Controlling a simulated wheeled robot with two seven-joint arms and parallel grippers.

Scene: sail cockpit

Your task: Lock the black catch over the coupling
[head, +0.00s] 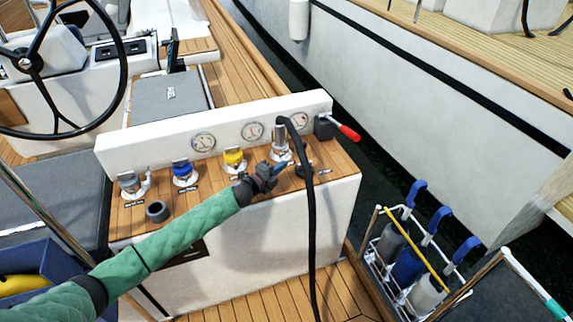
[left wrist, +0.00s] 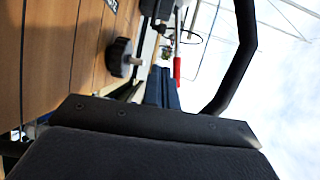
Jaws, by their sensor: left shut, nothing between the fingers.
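The coupling (head: 280,147) is the silver fitting on the wooden panel, and the end of a black hose (head: 310,220) arches over beside it. I cannot clearly make out the black catch on it; my gripper and the hose crowd that spot. My left gripper (head: 284,165) is shut and empty, with its bluish fingertips close to the coupling's lower side. I cannot tell whether they touch it. In the left wrist view, the gripper's dark blue fingers (left wrist: 160,88) are together, and the hose (left wrist: 238,62) curves past on the right. My right gripper is out of view.
Other fittings stand to the left: yellow (head: 234,160), blue (head: 184,173) and grey (head: 130,184). A red-handled lever (head: 348,132) sticks out at the panel's right end. A black round cap (left wrist: 119,57) is near the fingers. A bottle rack (head: 405,262) stands at lower right.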

